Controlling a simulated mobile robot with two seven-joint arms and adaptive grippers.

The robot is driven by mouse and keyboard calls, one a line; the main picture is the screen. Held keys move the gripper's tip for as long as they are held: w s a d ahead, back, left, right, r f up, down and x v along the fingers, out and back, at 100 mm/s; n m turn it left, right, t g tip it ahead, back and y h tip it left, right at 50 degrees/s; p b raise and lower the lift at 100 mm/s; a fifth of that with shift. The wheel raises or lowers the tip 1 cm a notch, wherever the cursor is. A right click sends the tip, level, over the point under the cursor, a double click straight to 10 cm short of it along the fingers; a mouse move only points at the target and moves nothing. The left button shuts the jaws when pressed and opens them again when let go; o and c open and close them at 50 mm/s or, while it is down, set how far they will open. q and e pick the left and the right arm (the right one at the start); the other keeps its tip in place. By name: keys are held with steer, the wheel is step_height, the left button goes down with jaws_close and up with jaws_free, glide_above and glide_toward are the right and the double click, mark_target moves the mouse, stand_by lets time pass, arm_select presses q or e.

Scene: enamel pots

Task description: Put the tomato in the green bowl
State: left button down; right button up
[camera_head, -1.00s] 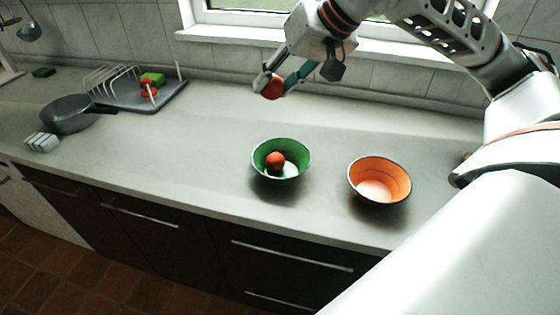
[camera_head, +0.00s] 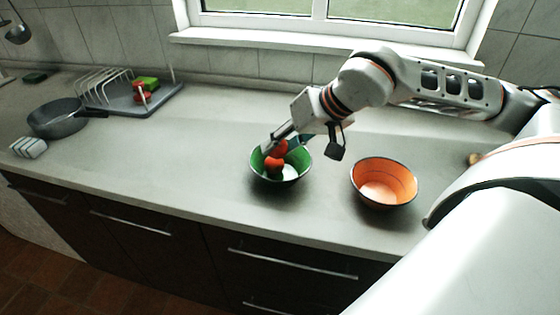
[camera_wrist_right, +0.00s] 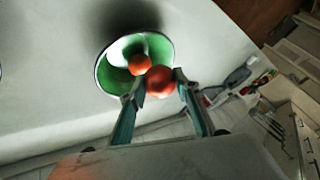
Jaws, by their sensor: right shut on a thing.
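The green bowl (camera_head: 295,177) stands on the counter in the middle of the head view; it also shows in the wrist view (camera_wrist_right: 104,76). One red-orange tomato (camera_head: 273,164) lies inside it, also visible in the wrist view (camera_wrist_right: 139,64). My right gripper (camera_head: 275,147) is shut on a second tomato (camera_head: 280,148), seen between the fingertips in the wrist view (camera_wrist_right: 159,82). It holds this tomato over the bowl, close above the first one; whether the two touch I cannot tell. My left gripper is not in view.
An orange bowl (camera_head: 398,189) stands right of the green one. At the left are a dark pan (camera_head: 58,120), a striped block (camera_head: 28,147) and a dish rack (camera_head: 120,100) with red and green items. The counter between is clear.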

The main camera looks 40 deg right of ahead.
step_height(320, 180, down, 4)
steer(key=shift+f+b, duration=0.1)
steer(key=shift+b, duration=0.2)
steer(key=shift+f, duration=0.1)
steer(key=shift+f+b, duration=0.6)
steer(key=shift+f, duration=0.05)
steer(key=o, duration=1.1)
steer(key=shift+r, duration=0.15)
